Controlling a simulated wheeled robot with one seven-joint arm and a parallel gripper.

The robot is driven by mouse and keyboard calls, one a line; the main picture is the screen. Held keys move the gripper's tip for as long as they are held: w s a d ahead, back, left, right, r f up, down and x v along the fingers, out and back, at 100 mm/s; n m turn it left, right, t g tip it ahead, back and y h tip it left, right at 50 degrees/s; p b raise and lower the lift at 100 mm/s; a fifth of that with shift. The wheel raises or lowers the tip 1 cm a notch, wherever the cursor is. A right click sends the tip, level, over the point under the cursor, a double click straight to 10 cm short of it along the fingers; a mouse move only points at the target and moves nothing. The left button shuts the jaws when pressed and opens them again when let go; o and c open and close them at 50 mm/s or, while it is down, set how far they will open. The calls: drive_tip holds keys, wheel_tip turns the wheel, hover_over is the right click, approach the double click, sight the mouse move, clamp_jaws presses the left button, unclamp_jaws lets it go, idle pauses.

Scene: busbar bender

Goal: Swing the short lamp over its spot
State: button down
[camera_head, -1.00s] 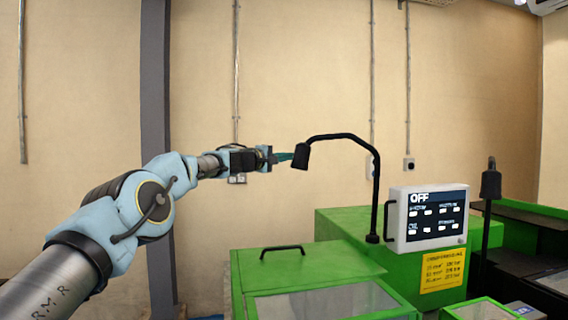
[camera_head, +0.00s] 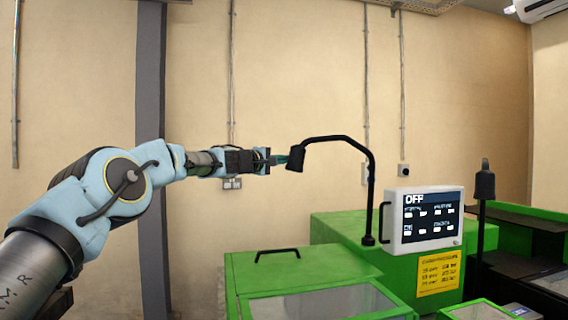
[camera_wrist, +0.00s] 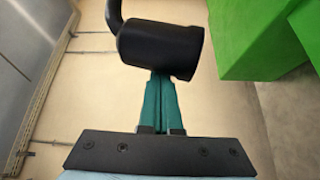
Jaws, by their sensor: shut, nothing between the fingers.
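A black lamp head (camera_head: 295,159) hangs from a curved black neck rising from the green machine. A second black lamp head (camera_head: 484,185) sits on a straight-looking post at the right; I cannot tell for certain which is the short lamp. My gripper (camera_head: 283,158) is shut and empty, its teal fingertips at the left side of the curved-neck lamp's head. In the wrist view, the teal fingers (camera_wrist: 160,103) point at the lamp head (camera_wrist: 160,48), which covers their tips. I cannot tell whether they touch. No marked lamp spot is identifiable.
A white control screen (camera_head: 425,219) reading OFF stands right of the curved neck. Below are the green machine body (camera_head: 334,228), a yellow label (camera_head: 438,272) and a green lid with a black handle (camera_head: 276,252). The wall area above the lamps is clear.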

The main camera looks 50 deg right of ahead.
sight(293, 161)
drive_tip(key=s+a+t+b, duration=0.1)
drive_tip(key=b, duration=0.2)
drive_tip(key=s+a+n+t+b, duration=0.1)
drive_tip(key=s+a+b, duration=0.1)
drive_tip(key=b, duration=0.2)
drive_tip(key=s+a+n+t+b, duration=0.1)
drive_tip(key=t+b, duration=0.1)
drive_tip(key=b, duration=0.1)
drive_tip(key=shift+s+a+f+b, duration=0.2)
drive_tip(key=shift+s+f+b, duration=0.15)
drive_tip(key=shift+b, duration=0.05)
drive_tip(key=s+a+n+t+b, duration=0.1)
drive_tip(key=s+a, duration=0.1)
drive_tip(key=s, duration=0.6)
drive_tip(key=s+a+n+t+b, duration=0.1)
drive_tip(key=s+a+t+b, duration=0.1)
drive_tip(key=s, duration=0.6)
drive_tip(key=shift+a+r+n+t+y, duration=0.3)
drive_tip(key=shift+a+r+y, duration=0.1)
drive_tip(key=shift+a, duration=0.45)
drive_tip(key=shift+f, duration=0.1)
